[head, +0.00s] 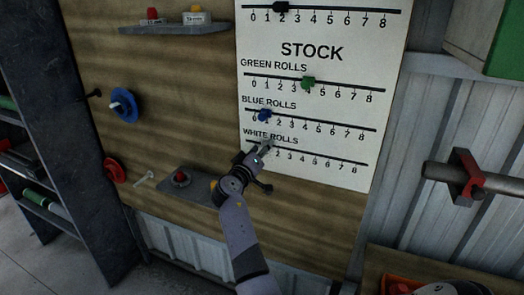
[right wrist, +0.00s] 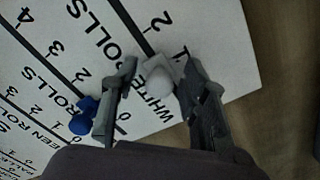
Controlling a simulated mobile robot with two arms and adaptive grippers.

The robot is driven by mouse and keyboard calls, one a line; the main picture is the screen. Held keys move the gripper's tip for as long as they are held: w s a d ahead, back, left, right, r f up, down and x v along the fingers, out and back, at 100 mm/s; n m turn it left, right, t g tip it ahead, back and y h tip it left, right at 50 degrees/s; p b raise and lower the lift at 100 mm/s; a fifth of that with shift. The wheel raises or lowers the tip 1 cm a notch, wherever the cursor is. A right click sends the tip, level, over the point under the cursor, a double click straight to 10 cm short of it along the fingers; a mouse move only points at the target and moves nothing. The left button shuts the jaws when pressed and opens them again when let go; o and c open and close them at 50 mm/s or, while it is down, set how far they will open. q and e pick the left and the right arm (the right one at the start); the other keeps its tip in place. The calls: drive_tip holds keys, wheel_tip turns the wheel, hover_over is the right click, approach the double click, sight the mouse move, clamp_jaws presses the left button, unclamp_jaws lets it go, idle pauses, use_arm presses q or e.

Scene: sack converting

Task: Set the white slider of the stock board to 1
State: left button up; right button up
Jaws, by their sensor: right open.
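The stock board (head: 309,112) is a white panel on the wooden wall with several numbered rails. My right gripper (head: 266,147) is at the left end of the white rolls rail, hiding its 0 and 1 in the head view. In the right wrist view my right gripper (right wrist: 157,85) is open, with one finger on each side of the white slider (right wrist: 158,82). The slider has a pale round knob. The 1 shows close to it, but its exact setting is hard to read. Whether the fingers touch it I cannot tell. My left gripper is not in view.
The blue slider (head: 264,115) sits close above my right gripper, near 1. The green slider (head: 308,83) is near 4, the black slider (head: 281,7) near 2. A small ledge with a red button (head: 181,178) is left of my arm. A red-collared bar (head: 468,180) stands out right.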

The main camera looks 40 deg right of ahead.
drive_tip(key=v, duration=0.7)
drive_tip(key=shift+s+a, duration=0.15)
drive_tip(key=shift+a, duration=0.1)
idle(0.3)
